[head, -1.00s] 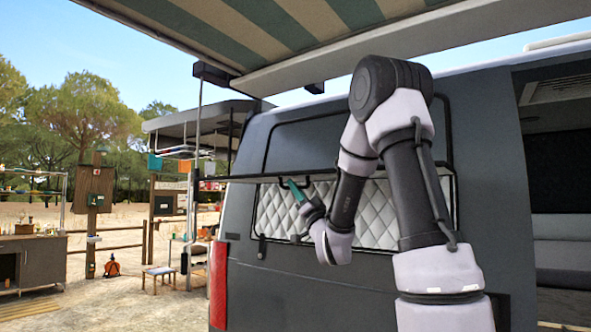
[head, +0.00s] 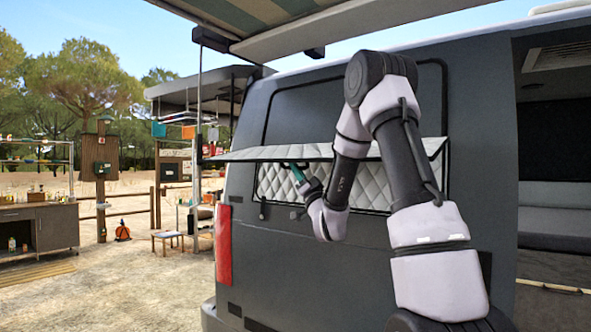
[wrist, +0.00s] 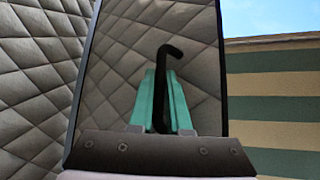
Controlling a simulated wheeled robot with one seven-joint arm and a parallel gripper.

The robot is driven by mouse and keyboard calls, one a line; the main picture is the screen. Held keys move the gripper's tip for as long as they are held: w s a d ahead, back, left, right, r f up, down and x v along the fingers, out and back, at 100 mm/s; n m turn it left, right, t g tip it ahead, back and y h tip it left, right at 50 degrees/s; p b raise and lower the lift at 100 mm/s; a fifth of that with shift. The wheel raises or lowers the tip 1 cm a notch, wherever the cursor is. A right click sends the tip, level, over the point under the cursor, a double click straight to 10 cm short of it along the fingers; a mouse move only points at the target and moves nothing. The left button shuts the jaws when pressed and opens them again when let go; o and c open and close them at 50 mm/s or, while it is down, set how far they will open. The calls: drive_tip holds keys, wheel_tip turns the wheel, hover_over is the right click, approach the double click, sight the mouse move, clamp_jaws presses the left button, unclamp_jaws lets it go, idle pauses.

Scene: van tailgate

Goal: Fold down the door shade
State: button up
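The door shade (head: 270,153) is a pale flap with a dark rim, hinged on the grey van's side. It stands out from the van and slopes slightly down toward its outer edge. In the wrist view its quilted underside (wrist: 205,75) shows inside a black border. My gripper (head: 294,171) is under the shade with teal fingers pointing up. In the wrist view the fingers (wrist: 164,85) stand close on both sides of a black hooked handle (wrist: 171,50) and look shut on it. The exact contact is partly hidden.
A quilted panel (head: 375,192) covers the van side behind my arm. A striped awning (head: 260,12) hangs above. The van's side opening (head: 555,130) is at the right. A workbench (head: 40,228) stands far left, with open sandy ground between.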

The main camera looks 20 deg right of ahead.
drive_tip(key=o, duration=0.4)
drive_tip(key=shift+d, duration=0.2)
drive_tip(key=shift+c, duration=0.2)
drive_tip(key=shift+a, duration=0.1)
drive_tip(key=v, duration=0.7)
drive_tip(key=shift+s+f, duration=0.15)
